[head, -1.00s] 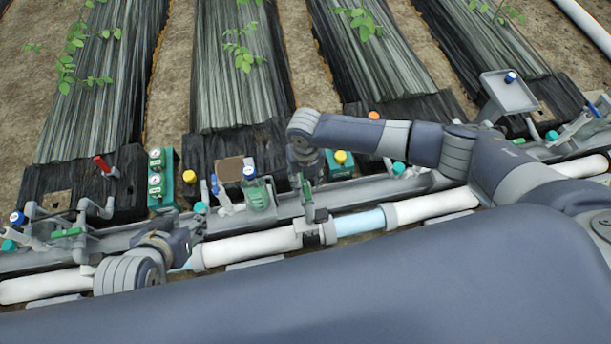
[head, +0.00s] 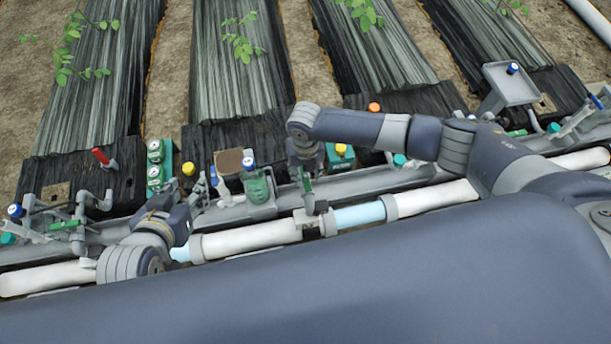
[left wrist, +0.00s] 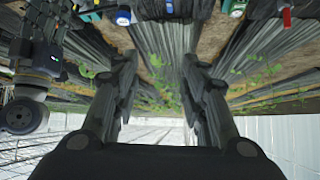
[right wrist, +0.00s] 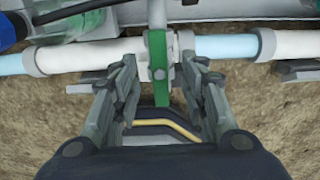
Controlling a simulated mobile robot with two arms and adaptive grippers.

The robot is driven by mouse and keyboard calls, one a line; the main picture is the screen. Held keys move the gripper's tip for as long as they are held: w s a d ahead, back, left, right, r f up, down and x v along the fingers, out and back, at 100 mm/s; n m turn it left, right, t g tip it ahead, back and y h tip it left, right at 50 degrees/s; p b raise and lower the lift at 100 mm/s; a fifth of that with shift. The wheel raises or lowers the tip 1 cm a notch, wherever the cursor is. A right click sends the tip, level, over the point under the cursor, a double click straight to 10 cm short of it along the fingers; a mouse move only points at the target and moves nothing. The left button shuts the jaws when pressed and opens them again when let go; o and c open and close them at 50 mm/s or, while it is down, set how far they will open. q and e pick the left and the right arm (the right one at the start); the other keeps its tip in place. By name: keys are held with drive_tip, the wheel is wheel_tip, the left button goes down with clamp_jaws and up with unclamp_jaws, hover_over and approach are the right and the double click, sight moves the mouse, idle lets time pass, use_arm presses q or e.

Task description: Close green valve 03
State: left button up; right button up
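A green valve handle (right wrist: 158,66) stands upright across the white pipe in the right wrist view, with the grey valve body behind it. In the head view this handle (head: 307,186) shows below my right gripper's wrist. No number is legible on it. My right gripper (right wrist: 160,75) is open, with fingers on either side of the handle's lower part. Gaps show between the handle and both fingers. My left gripper (left wrist: 160,72) is open and empty, facing the planted beds. Its fingers are hard to make out in the head view.
Another green handle (head: 68,224) is at the far left, near a red handle (head: 100,155). Green pump boxes (head: 158,165) and a clear green container (head: 257,187) stand behind the pipe. The white pipe (head: 430,197) runs across the front. Black-covered beds lie beyond.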

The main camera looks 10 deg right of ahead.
sight(305, 176)
drive_tip(key=shift+f+b, duration=0.55)
drive_tip(key=shift+f, duration=0.25)
drive_tip(key=shift+f+b, duration=0.3)
drive_tip(key=shift+f, duration=0.2)
use_arm(q)
drive_tip(key=w+d+r+t+h, duration=0.2)
drive_tip(key=w+r+t, duration=0.3)
drive_tip(key=r, duration=0.3)
drive_tip(key=shift+w+d+r+t, duration=0.3)
drive_tip(key=shift+w+d+t, duration=0.1)
drive_tip(key=shift+w, duration=0.1)
use_arm(e)
drive_tip(key=shift+f, duration=0.25)
clamp_jaws()
